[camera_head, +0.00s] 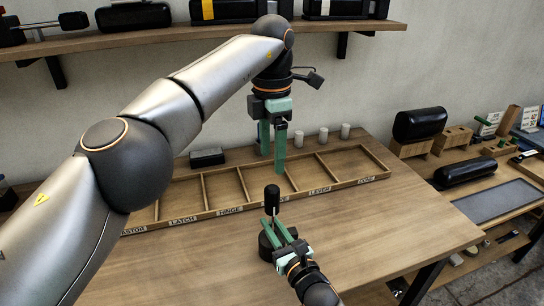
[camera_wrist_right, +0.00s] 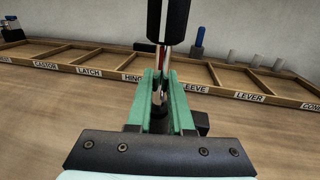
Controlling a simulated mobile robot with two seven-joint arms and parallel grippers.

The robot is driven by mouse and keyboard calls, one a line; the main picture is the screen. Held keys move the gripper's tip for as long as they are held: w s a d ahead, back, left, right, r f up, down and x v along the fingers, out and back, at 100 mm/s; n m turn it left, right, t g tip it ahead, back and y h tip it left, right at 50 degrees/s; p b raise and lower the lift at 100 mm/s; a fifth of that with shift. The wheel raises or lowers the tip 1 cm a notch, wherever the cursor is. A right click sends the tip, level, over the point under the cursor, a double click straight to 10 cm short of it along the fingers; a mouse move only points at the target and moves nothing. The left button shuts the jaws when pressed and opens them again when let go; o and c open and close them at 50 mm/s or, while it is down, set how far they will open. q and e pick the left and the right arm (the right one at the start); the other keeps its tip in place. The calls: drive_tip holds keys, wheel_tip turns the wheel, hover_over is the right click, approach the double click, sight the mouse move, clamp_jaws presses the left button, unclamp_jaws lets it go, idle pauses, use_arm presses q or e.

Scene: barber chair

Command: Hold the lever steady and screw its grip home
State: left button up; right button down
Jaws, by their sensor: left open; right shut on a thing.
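The lever is a thin silver rod (camera_wrist_right: 163,78) standing roughly upright from a dark round base (camera_head: 266,247) on the table. The black cylindrical grip (camera_head: 272,199) is at its top; it also shows in the right wrist view (camera_wrist_right: 168,22). A length of rod with a red strip shows below the grip; I cannot tell how deep the rod sits in it. My right gripper (camera_head: 280,233) is shut on the lever below the grip. My left gripper (camera_head: 272,158) is open and empty, pointing down, above and behind the grip, over the tray.
A wooden compartment tray (camera_head: 225,211) with labels such as LATCH, HINGE and LEVER lies behind the lever. Several pale cylinders (camera_head: 323,135) and a dark box (camera_head: 207,157) stand behind it. A shelf (camera_head: 150,39) hangs above. The table front is largely clear.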

drive_tip(key=c, duration=0.7)
unclamp_jaws()
drive_tip(key=shift+c, duration=0.2)
drive_tip(key=shift+s, duration=0.1)
